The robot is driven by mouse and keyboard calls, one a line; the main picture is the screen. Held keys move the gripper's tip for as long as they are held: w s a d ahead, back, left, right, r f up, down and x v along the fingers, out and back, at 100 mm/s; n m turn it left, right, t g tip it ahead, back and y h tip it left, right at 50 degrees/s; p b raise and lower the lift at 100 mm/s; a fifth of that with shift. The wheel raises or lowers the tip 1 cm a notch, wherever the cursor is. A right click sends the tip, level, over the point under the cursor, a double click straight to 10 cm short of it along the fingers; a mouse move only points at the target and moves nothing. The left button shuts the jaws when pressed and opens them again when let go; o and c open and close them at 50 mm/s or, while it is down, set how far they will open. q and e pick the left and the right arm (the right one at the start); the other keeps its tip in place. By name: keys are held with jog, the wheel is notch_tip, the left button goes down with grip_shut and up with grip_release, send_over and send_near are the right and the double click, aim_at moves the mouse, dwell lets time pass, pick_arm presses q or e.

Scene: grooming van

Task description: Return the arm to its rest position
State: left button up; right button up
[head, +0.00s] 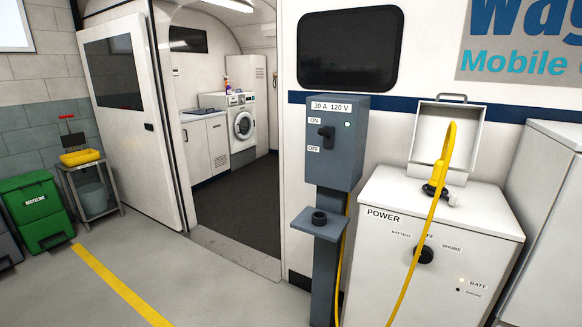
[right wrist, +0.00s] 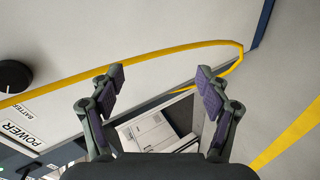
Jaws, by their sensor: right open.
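My right gripper (right wrist: 160,78) shows in the right wrist view with its two fingers spread wide and nothing between them. Beyond the fingers are the white cabinet face marked POWER (right wrist: 60,105), its black knob (right wrist: 14,76) and a yellow cable (right wrist: 150,60). The fingers appear clear of all of these. No gripper or arm shows in the head view, and my left gripper is not seen.
The white power cabinet (head: 385,265) stands at right with its lid (head: 440,135) raised and the yellow cable (head: 437,190) running over its front. A grey pedestal (head: 336,170) with a green light stands beside it. Floor (head: 215,290) at left is clear before an open van door (head: 130,120).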

jog(key=s+a+f+m+g+y+p, duration=0.2)
jog(key=s+f+g, duration=0.2)
jog(key=s+f, duration=0.7)
pick_arm(q)
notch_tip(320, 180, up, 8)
jog(key=p, duration=0.5)
pick_arm(e)
jog(key=s+a+f+m+g+y, duration=0.1)
jog(key=s+f, duration=0.4)
jog(key=s, duration=0.6)
jog(key=s+a+f+m+g+y, duration=0.1)
jog(key=s+f+m+g, duration=0.2)
jog(key=s, duration=0.7)
jog(key=s+a+f+m+g, duration=0.2)
jog(key=s+f+m, duration=0.2)
jog(key=s+f, duration=0.3)
jog(key=s, duration=0.4)
jog(key=shift+s+y, duration=0.3)
jog(key=shift+y, duration=0.1)
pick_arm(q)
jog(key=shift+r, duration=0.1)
